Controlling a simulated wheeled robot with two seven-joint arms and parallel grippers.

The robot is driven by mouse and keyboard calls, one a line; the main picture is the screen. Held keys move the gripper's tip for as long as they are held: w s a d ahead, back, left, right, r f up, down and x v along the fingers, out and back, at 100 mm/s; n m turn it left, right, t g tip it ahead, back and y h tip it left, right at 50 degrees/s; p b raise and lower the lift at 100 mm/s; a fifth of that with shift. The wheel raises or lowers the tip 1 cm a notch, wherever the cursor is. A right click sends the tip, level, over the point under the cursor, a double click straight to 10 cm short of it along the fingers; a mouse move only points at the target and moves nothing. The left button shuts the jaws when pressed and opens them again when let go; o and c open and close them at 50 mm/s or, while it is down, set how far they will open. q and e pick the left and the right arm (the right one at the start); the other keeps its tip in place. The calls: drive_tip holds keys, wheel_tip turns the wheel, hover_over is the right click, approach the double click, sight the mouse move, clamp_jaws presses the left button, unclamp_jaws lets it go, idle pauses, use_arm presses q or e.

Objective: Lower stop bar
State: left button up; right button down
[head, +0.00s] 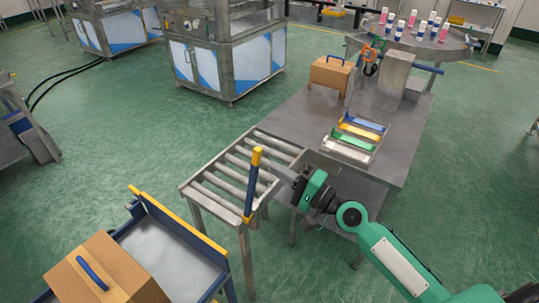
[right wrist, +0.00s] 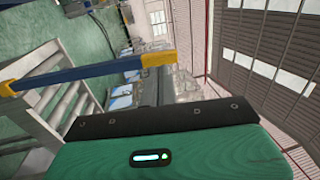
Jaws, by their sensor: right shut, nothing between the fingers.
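The stop bar (head: 251,190) is a blue bar with yellow ends. It stands raised, nearly upright, at the near end of the roller conveyor (head: 215,165). My right gripper (head: 273,168) is shut and empty, just right of the bar's upper part in the head view. I cannot tell whether it touches the bar. In the right wrist view the bar (right wrist: 85,73) crosses the upper left, its yellow end (right wrist: 158,58) near the grey fingers (right wrist: 172,85). My left gripper is out of view.
A blue and yellow cart (head: 180,225) carrying a cardboard box (head: 98,275) stands at the near left. The steel table (head: 300,115) behind the conveyor holds a tray of coloured handles (head: 352,140) and another box (head: 330,74).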

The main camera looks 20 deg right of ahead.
sight(259, 158)
drive_tip(key=shift+p+x, duration=0.4)
drive_tip(key=shift+x, duration=0.7)
drive_tip(key=shift+w+a, duration=0.3)
drive_tip(key=shift+w, duration=0.05)
drive_tip(key=shift+r, duration=0.1)
